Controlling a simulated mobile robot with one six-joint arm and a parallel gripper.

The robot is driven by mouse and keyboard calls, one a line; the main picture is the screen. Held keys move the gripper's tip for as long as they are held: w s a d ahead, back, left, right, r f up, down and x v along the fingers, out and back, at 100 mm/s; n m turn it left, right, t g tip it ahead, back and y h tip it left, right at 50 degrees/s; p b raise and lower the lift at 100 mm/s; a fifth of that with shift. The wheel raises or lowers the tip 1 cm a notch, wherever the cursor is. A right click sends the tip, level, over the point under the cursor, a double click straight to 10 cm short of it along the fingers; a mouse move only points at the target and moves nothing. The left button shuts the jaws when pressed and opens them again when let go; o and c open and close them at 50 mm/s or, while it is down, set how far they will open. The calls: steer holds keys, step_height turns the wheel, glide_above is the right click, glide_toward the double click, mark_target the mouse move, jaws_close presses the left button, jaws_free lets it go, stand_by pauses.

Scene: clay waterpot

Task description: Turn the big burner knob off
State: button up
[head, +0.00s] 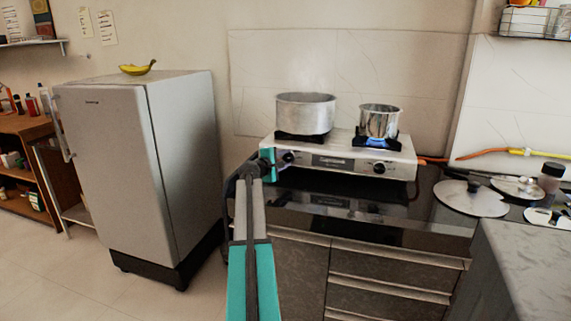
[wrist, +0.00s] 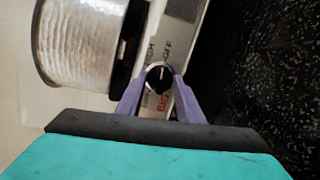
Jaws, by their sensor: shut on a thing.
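The big burner knob (wrist: 154,77) is round and black with a pale pointer line, on the stove's front panel in the wrist view. Red lettering and an OFF mark show beside it. In the head view the left knob (head: 288,157) is at the stove's front left. My gripper (wrist: 160,81) has its two purple fingers closed on either side of this knob. In the head view my gripper (head: 271,163) reaches the stove's front left corner. The big pot (head: 306,113) stands on the left burner. No flame is clearly visible under it.
The stove (head: 340,146) sits on a dark counter. A small steel pot (head: 379,121) stands over a blue flame on the right burner. The right knob (head: 379,168) is free. Pot lids (head: 470,198) lie at right. A fridge (head: 150,165) stands at left.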

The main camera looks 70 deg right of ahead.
steer(key=shift+a+f+m, duration=0.1)
steer(key=shift+f+m, duration=0.05)
steer(key=shift+m, duration=0.75)
steer(key=o, duration=1)
steer(key=shift+o, duration=0.3)
steer(key=shift+r, duration=0.2)
steer(key=v, duration=1.4)
steer(key=shift+r, duration=0.2)
